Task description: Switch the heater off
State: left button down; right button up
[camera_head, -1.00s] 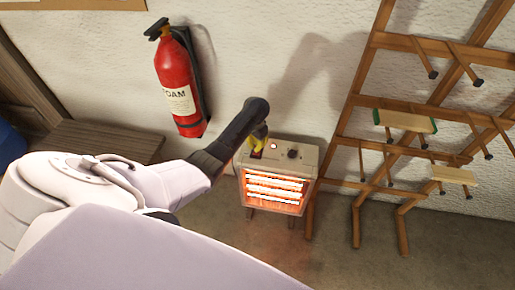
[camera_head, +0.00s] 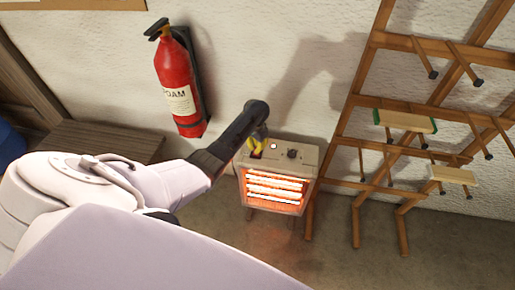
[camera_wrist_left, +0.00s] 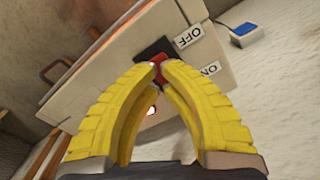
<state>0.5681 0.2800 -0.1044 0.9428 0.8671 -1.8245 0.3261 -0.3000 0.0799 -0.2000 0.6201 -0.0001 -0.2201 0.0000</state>
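The heater (camera_head: 309,180) stands on the floor against the wall, its bars glowing orange. Its top has a dark knob (camera_head: 292,154) and a small lit lamp (camera_head: 273,146). In the left wrist view, a red rocker switch (camera_wrist_left: 156,58) in a dark frame sits beside an OFF label (camera_wrist_left: 189,36) and an ON label (camera_wrist_left: 210,70). My left gripper (camera_head: 259,145) has its yellow fingertips together at the switch, also seen in the left wrist view (camera_wrist_left: 160,68). The tips partly hide the switch, so its tilt and exact contact are unclear. My right gripper is out of view.
A red fire extinguisher (camera_head: 177,85) hangs on the wall left of the heater. A wooden rack (camera_head: 345,120) with pegs and small boards stands close on the right. The floor in front (camera_head: 330,250) is clear. A blue object (camera_wrist_left: 247,29) shows beyond the heater.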

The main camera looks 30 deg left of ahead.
pick_arm(q)
jog(key=shift+f, duration=1.3)
dwell(0.8)
jog(key=shift+r, duration=3.5)
jog(key=shift+s+f, duration=0.1)
